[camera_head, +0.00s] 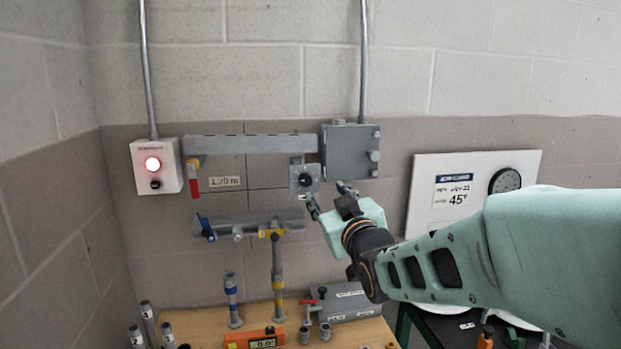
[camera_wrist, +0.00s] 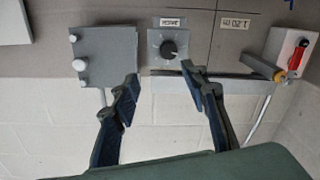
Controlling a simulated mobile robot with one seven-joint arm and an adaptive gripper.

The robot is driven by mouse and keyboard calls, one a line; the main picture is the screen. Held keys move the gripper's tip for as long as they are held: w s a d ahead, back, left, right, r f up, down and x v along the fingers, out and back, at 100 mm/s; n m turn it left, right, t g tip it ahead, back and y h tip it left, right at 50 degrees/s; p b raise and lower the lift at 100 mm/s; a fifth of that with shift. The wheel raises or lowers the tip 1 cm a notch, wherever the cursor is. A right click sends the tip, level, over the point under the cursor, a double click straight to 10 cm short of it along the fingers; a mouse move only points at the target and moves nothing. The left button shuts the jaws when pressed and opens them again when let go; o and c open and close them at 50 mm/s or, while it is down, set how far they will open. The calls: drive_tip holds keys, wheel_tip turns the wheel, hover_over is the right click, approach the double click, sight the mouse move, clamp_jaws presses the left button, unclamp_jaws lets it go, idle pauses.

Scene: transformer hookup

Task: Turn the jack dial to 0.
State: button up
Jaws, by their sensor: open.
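The jack dial appears to be the black round knob (camera_head: 304,180) on a small grey square plate fixed to the wall. In the wrist view the knob (camera_wrist: 169,49) has a light pointer mark, and its label is too small to read surely. My gripper (camera_head: 328,197) is open and empty, just to the right of and below the dial in the head view. In the wrist view my gripper (camera_wrist: 160,76) has its two fingers spread, with the knob beyond the tips and nearer the right finger. The fingers do not appear to touch it.
A grey box (camera_head: 350,150) is on the wall right of the dial. A lit red button box (camera_head: 155,166) and a red handle (camera_head: 193,188) are left. A white sign panel (camera_head: 420,205) is right.

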sight(306, 181)
drive_tip(key=shift+n+y, duration=0.3)
drive_tip(key=shift+n, duration=0.1)
drive_tip(key=p+x, duration=0.1)
drive_tip(key=x, duration=0.2)
drive_tip(key=a+p+x, duration=0.1)
drive_tip(key=x, duration=0.6)
drive_tip(key=shift+a+f+p, duration=0.25)
drive_tip(key=shift+f+p, duration=0.1)
drive_tip(key=shift+p, duration=0.05)
clamp_jaws()
